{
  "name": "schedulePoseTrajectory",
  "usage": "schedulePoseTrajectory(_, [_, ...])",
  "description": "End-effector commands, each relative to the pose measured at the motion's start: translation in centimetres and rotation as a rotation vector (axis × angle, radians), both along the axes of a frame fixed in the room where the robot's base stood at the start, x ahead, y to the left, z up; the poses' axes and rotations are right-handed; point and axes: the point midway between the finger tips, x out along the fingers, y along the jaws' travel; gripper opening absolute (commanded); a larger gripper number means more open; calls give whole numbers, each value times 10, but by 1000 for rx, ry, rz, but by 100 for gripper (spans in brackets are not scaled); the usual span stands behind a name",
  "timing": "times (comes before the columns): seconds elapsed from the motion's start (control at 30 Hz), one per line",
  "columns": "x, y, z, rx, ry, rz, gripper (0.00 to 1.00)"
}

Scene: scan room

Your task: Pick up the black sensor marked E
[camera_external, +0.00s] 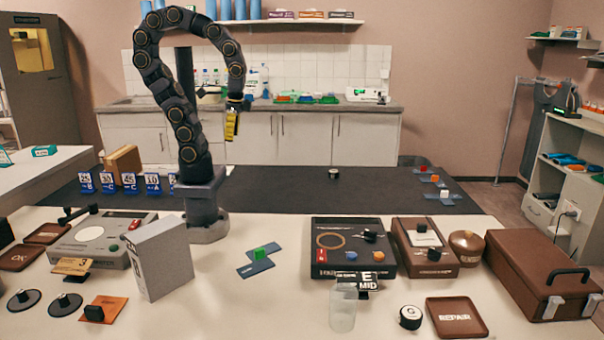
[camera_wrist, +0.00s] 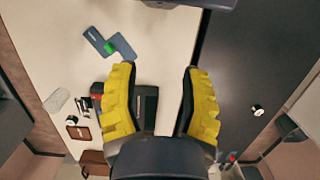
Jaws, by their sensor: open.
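A black round piece marked G (camera_external: 410,317) stands at the front of the white table. I cannot make out which piece bears the E. My gripper (camera_external: 232,125) hangs high, open and empty, its yellow fingers apart in the wrist view (camera_wrist: 160,70).
The black panel box (camera_external: 325,233), brown box (camera_external: 440,262), brown case (camera_external: 540,272) and clear cup (camera_external: 343,308) crowd the table's right side. A grey upright box (camera_external: 165,258) and grey device (camera_external: 95,240) stand left. The dark mat's middle (camera_external: 290,195) is mostly free.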

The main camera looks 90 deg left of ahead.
Motion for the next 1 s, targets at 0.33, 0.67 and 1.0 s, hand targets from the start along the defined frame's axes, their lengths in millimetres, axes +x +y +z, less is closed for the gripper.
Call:
schedulePoseTrajectory(0.33, [0, 0, 0, 0, 0, 0, 45])
schedulePoseTrajectory(0.67, [0, 0, 0, 0, 0, 0, 87])
schedulePoseTrajectory(1.0, [57, 26, 4, 34, -23, -123, 87])
